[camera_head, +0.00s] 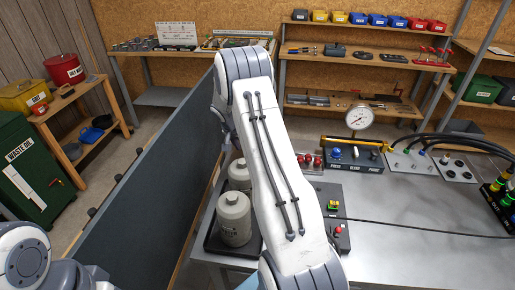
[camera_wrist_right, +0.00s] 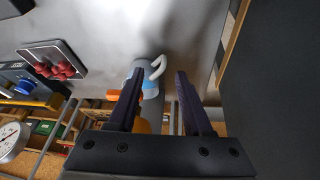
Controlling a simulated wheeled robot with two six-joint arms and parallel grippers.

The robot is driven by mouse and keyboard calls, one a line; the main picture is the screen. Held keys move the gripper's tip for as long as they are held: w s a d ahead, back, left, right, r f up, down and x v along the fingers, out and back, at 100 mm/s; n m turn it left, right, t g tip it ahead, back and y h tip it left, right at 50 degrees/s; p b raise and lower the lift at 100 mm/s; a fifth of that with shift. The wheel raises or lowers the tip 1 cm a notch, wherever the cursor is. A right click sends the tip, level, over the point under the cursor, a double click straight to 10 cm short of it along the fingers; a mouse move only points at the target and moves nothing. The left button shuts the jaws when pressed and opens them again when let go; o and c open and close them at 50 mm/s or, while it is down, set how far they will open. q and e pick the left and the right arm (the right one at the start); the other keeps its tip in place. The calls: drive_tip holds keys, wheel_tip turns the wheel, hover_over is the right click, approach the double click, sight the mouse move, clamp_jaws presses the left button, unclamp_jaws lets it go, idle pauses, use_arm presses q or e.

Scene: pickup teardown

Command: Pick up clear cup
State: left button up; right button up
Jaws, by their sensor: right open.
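In the right wrist view, a pale cup-like vessel (camera_wrist_right: 149,82) with a white curved handle and a light-blue band shows between and beyond my fingers. It may be the clear cup; its lower part is hidden by the left finger. My right gripper (camera_wrist_right: 159,72) is open, with nothing clearly held between its fingers. I cannot tell the exact gap to the vessel. In the head view my right arm covers the middle, hiding its gripper and the vessel. My left gripper is not in view.
Two grey-beige canisters (camera_head: 234,219) stand in a dark tray at the bench's left end, beside a dark partition (camera_head: 140,190). The steel bench (camera_head: 400,225) is clear at front right, apart from a cable.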

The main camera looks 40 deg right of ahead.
drive_tip(key=shift+w+d+f, duration=0.1)
drive_tip(key=shift+w+f, duration=0.1)
drive_tip(key=shift+f, duration=0.4)
drive_tip(key=shift+w+d+f+p, duration=0.1)
drive_tip(key=shift+f+p, duration=0.1)
drive_tip(key=shift+p, duration=0.25)
drive_tip(key=p+x, duration=0.2)
drive_tip(key=x, duration=0.2)
drive_tip(key=shift+w, duration=0.1)
drive_tip(key=shift+d+f, duration=0.15)
drive_tip(key=shift+f, duration=0.15)
drive_tip(key=shift+c, duration=0.3)
clamp_jaws()
